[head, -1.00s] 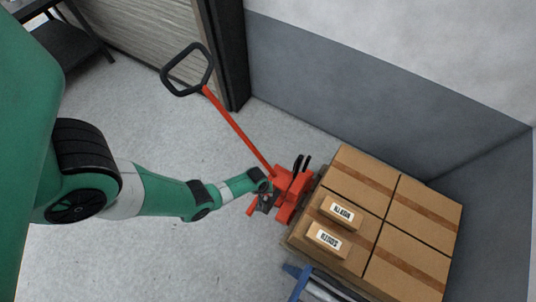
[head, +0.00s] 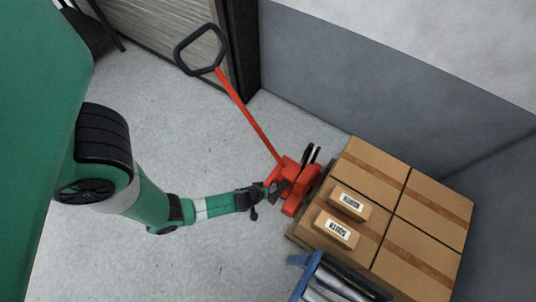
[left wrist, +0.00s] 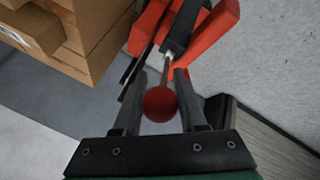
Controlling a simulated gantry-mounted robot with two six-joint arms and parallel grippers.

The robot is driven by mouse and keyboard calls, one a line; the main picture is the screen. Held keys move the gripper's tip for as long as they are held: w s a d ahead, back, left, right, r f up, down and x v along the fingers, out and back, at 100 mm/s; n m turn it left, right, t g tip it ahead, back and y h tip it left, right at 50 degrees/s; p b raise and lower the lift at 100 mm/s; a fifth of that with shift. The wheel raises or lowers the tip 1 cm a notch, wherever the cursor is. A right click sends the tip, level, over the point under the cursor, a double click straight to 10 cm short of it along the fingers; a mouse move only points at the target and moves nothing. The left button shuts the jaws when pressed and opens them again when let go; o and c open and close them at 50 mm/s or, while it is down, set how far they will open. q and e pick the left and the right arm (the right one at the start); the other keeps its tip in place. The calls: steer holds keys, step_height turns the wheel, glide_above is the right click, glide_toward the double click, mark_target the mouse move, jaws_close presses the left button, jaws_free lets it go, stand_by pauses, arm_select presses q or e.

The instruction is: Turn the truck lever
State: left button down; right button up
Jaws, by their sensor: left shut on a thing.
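The red pallet truck (head: 292,189) stands at the left edge of the boxes. Its long red handle (head: 246,116) leans up and left to a black loop grip (head: 200,50). My left gripper (head: 272,190) is at the near left side of the truck's red body. In the left wrist view, the truck lever (left wrist: 160,103) shows as a red ball on a thin metal rod. The fingers of my left gripper (left wrist: 160,88) lie on either side of it, shut on the lever. The fingers partly hide the contact in the head view. My right gripper is not in view.
Large cardboard boxes (head: 432,212) stand on a pallet right of the truck, with two small labelled boxes (head: 337,230) on top. A blue-framed roller cart (head: 315,270) is at the bottom. Grey walls close the right side. The floor at left is clear.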

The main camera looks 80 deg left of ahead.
arm_select(q)
steer(key=shift+s, duration=0.1)
steer(key=shift+c, duration=2.3)
jaws_free()
steer(key=p+v, duration=0.4)
steer(key=v, duration=0.7)
steer(key=shift+r+p, duration=0.25)
steer(key=shift+p, duration=0.05)
steer(key=shift+d, duration=0.1)
